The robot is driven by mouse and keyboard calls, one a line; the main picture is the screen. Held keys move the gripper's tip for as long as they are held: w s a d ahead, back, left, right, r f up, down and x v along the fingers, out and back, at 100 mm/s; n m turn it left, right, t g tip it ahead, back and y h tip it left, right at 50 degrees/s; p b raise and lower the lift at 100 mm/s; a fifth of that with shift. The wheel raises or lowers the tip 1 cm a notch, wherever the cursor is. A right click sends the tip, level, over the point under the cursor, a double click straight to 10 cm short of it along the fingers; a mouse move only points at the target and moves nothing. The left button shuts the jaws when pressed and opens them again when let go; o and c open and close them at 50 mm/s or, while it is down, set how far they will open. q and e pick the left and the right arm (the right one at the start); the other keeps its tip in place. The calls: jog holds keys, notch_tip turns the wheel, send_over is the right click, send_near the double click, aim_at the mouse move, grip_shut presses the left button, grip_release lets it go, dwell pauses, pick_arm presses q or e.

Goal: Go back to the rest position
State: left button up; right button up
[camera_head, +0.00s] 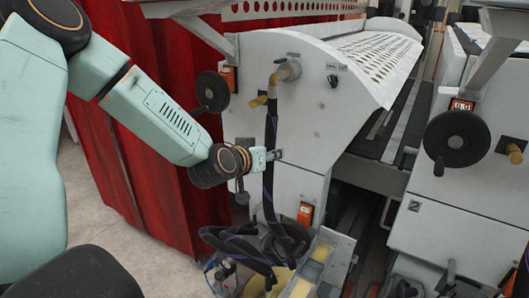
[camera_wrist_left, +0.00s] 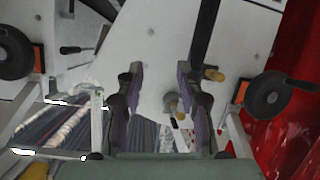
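My left arm comes in from the left in the head view. Its gripper (camera_head: 272,156) is in front of the pale grey end panel of the coating machine (camera_head: 305,130). It overlaps the dark hose (camera_head: 270,195) in the picture; I cannot tell whether they touch. In the left wrist view the two fingers of my left gripper (camera_wrist_left: 160,70) stand apart with nothing between their tips. The machine panel (camera_wrist_left: 150,35) lies beyond them. My right gripper does not show in either view.
A black handwheel (camera_head: 212,91) with an orange counter and a brass-coloured valve (camera_head: 285,72) stick out near my left forearm. A red curtain (camera_head: 150,130) hangs behind the arm. A second machine unit (camera_head: 450,215) stands right. Hoses and a metal trough (camera_head: 318,262) crowd the bottom; bare floor (camera_head: 130,240) shows left.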

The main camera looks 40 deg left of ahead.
pick_arm(q)
jog(key=s+d+f+g+h+b, duration=0.1)
jog(key=s+d+f+g+b, duration=0.25)
jog(key=s+d+f, duration=0.6)
jog(key=s+d+f+g+h+b, duration=0.1)
jog(key=s+d+f+g+b, duration=0.3)
jog(key=f, duration=1.1)
jog(key=s+d+f+m+g+b, duration=0.2)
jog(key=s+f+g+b, duration=0.4)
jog(key=s+f+b, duration=0.6)
jog(key=s+f+m, duration=0.1)
jog(key=s+f, duration=1)
jog(key=s, duration=0.2)
jog(key=shift+f+y, duration=0.4)
jog(key=shift+g, duration=0.25)
